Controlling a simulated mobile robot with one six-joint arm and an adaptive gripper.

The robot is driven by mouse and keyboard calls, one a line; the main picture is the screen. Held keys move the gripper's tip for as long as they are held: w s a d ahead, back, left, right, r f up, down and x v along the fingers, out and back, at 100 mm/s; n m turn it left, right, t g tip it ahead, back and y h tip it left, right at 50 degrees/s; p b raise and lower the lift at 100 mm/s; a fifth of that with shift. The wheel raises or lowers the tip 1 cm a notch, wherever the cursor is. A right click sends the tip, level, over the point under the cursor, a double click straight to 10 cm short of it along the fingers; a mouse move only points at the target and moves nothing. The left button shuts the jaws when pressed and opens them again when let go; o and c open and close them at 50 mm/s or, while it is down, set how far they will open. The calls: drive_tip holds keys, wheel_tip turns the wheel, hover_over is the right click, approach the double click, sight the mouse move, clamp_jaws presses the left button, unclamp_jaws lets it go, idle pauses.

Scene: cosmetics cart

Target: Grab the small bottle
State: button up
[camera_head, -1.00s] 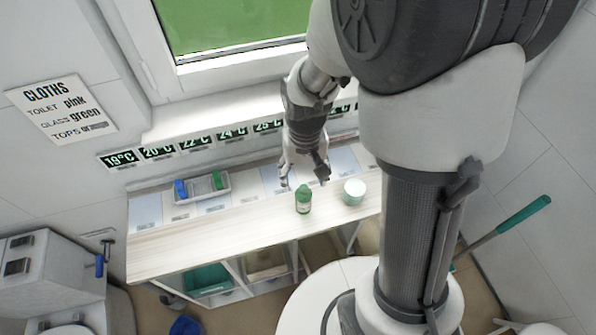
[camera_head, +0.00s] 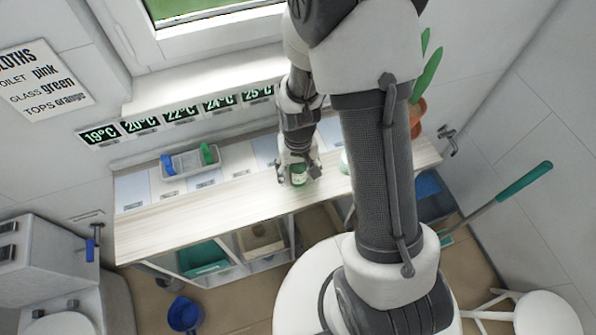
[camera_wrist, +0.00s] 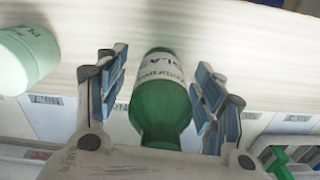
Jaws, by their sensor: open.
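The small green bottle (camera_head: 298,176) with a white label stands on the pale wooden top of the cart (camera_head: 160,231). In the wrist view the bottle (camera_wrist: 162,98) lies between the two blue-padded fingers. My gripper (camera_head: 299,171) is open around the bottle, with a visible gap on each side. In the wrist view my gripper (camera_wrist: 163,95) covers none of the label. In the head view the fingers partly hide the bottle.
A pale green jar (camera_wrist: 24,58) stands close beside the bottle; my arm mostly hides it in the head view. A grey tray (camera_head: 189,162) with blue and green items sits at the left back. The wooden top left of the bottle is clear.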

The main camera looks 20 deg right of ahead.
drive_tip(key=shift+f, duration=0.15)
drive_tip(key=shift+c, duration=0.2)
drive_tip(key=c, duration=1.2)
drive_tip(key=shift+o, duration=0.2)
